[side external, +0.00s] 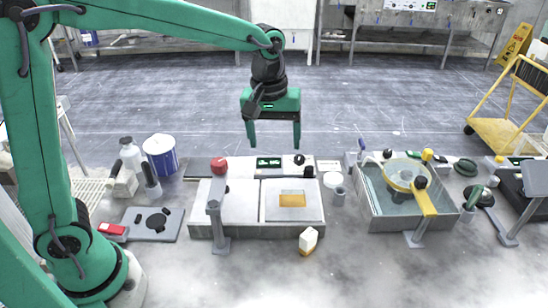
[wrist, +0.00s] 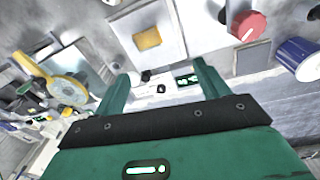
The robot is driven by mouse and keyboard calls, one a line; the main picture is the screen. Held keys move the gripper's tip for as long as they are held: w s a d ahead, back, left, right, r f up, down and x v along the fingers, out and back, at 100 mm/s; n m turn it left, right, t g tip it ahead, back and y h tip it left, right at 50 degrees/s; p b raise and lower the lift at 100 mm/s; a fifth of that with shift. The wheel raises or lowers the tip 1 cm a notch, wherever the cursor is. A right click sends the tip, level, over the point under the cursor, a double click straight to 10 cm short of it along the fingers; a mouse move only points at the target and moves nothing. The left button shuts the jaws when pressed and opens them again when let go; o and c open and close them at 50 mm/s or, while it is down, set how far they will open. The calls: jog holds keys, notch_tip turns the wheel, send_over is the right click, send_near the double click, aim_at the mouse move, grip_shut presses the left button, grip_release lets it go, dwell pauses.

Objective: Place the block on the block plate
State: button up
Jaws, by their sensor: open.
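A small white block with a yellow-orange base (side external: 308,241) stands on the table in front of the polishing unit; a white bit at the top edge of the wrist view may be it. A flat yellow-orange rectangle (side external: 292,200) lies on the unit's pale right-hand plate (side external: 275,213). The rectangle also shows in the wrist view (wrist: 147,39); I cannot tell whether it or the pale plate is the block plate. My gripper (side external: 274,146) is open and empty, raised above the unit's back edge. Its two fingers also show in the wrist view (wrist: 160,82).
A red knob (side external: 219,166) and a grey post (side external: 215,225) rise at the unit's left. A water basin (side external: 402,215) with a yellow arm stands right, a blue-white tub (side external: 160,155) left. The table in front is mostly clear.

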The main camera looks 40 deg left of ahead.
jog(key=s+a+r+m+t, duration=0.1)
jog(key=s+a+m+t, duration=0.1)
jog(key=s, duration=0.7)
jog(key=s+a+r+m+t, duration=0.2)
jog(key=s+a+m, duration=0.3)
jog(key=s, duration=0.5)
jog(key=shift+a+t, duration=0.3)
jog(key=shift+a, duration=0.65)
